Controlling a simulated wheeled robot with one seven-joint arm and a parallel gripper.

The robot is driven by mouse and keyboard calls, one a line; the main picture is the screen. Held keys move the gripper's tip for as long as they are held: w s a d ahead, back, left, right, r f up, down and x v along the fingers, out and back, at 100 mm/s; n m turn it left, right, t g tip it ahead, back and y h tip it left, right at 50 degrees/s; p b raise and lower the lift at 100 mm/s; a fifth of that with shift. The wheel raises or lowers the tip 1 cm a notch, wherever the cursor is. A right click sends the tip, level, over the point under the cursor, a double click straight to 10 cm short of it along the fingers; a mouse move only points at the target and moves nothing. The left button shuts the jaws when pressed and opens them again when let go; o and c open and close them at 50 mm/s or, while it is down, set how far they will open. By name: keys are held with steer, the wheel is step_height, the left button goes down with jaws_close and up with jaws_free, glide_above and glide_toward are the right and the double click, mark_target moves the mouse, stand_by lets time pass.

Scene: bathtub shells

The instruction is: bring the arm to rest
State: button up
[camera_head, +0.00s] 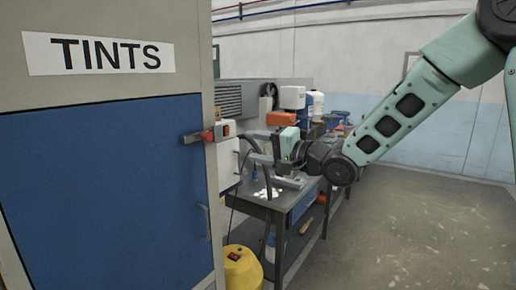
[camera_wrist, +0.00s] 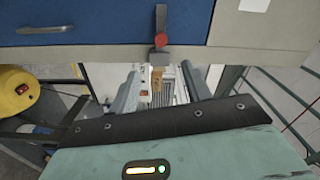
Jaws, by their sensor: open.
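My gripper (camera_head: 256,158) is at the end of my green arm, just right of the tall cabinet's edge and above a dark workbench (camera_head: 286,197). In the wrist view its two fingers (camera_wrist: 161,86) stand apart and reach toward the cabinet edge. I see nothing held between them. The grey latch with a red part (camera_wrist: 161,40) lies beyond the fingertips, apart from them as far as I can tell. It also shows on the cabinet edge in the head view (camera_head: 205,136).
The cabinet has a blue door (camera_head: 110,200) with a handle and a TINTS sign (camera_head: 98,54). A yellow container (camera_head: 242,268) stands low beside it. The bench carries several machines, including an orange one (camera_head: 281,118). Open floor (camera_head: 420,235) lies to the right.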

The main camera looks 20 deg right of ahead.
steer(key=s+a+f+n+g+h+b, duration=0.1)
steer(key=s+a+f+n+g+h, duration=0.3)
steer(key=f, duration=0.3)
steer(key=s+a+f+n+g+h+b, duration=0.1)
steer(key=s+a+f+n+g, duration=0.1)
steer(key=s+a+f, duration=0.35)
steer(key=s+f+n+g+h+b, duration=0.1)
steer(key=s+f+n+g, duration=0.3)
steer(key=s, duration=0.9)
steer(key=s+d+f+n+g+h+b, duration=0.1)
steer(key=s+f+n+g+h, duration=0.3)
steer(key=s, duration=0.9)
steer(key=shift+n+g, duration=0.3)
steer(key=shift+n, duration=0.6)
steer(key=shift+d, duration=0.1)
